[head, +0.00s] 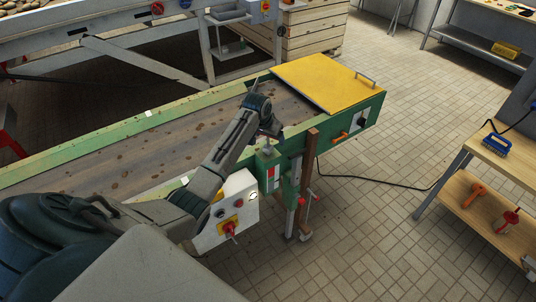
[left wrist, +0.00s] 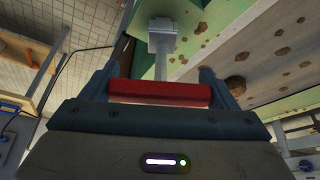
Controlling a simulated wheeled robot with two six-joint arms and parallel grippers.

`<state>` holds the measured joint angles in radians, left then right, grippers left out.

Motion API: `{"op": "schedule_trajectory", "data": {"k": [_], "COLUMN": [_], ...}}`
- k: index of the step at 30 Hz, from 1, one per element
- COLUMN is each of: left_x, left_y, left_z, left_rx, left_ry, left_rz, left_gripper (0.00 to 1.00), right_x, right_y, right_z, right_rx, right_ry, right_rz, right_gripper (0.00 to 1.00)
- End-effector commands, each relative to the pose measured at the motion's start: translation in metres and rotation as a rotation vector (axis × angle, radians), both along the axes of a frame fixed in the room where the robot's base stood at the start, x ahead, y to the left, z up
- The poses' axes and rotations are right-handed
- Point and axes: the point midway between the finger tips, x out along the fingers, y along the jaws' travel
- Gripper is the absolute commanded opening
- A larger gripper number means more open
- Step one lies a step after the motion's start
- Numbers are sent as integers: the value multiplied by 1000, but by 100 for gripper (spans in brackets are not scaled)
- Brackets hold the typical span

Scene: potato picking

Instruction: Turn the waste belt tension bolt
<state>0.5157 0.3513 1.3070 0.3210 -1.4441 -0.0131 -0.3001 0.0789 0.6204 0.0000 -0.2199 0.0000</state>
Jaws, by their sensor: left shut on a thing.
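The waste belt (head: 120,160) is a brown, spotted belt in a green frame. My left gripper (head: 268,129) is over the frame's near edge. In the left wrist view, its two fingers stand at the ends of a red bar handle (left wrist: 158,92), shut on it. A grey shaft (left wrist: 160,62) runs from behind the handle to a pale grey block-like head (left wrist: 163,27) by the green frame. In the head view, a short grey piece below the gripper meets a green bracket (head: 267,154). I cannot tell whether the shaft belongs to the bolt or a tool. My right gripper is out of view.
A yellow cover (head: 325,80) closes the belt's far end. A control box (head: 225,212) with a red switch hangs on the near side. An orange handle (head: 342,135) sticks out of the end panel. A wooden workbench (head: 497,150) stands at the right; tiled floor lies between.

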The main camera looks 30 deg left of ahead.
Motion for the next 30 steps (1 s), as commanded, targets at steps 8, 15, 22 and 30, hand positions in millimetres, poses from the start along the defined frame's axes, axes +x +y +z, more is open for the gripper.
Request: {"op": "schedule_trajectory", "data": {"k": [8, 15, 22, 30], "left_x": [0, 0, 0, 1], "left_y": [0, 0, 0, -1], "left_z": [-8, -14, -12, -12], "left_rx": [0, 0, -1, -1], "left_ry": [-1, 0, 0, -1], "left_rz": [0, 0, -33, -255], "left_gripper": [57, 57, 57, 57], "right_x": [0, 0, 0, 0], "right_y": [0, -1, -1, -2], "right_z": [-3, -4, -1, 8], "right_rx": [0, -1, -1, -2], "right_ry": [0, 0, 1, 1], "right_rz": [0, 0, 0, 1], "right_gripper": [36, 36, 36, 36]}}
